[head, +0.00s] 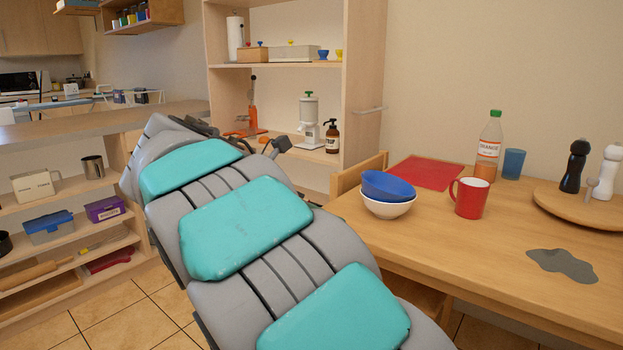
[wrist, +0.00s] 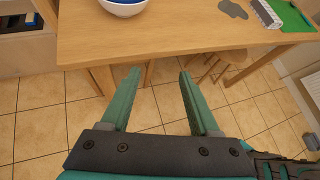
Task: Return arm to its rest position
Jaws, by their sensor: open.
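My arm, grey with teal pads, stretches from the bottom right up to the upper left across the head view. In the wrist view my gripper (wrist: 158,78) has its two teal fingers wide apart with nothing between them. It hangs over the tiled floor, close to the edge of the wooden table (wrist: 180,38). In the head view the arm hides the gripper's fingers.
The table (head: 460,245) on the right bears stacked bowls (head: 387,208), a red mug (head: 470,198), an orange bottle (head: 488,148) and a dark spill (head: 562,265). Open shelves (head: 75,225) stand left and a tall shelf unit (head: 285,65) behind. A stool (wrist: 222,62) is under the table.

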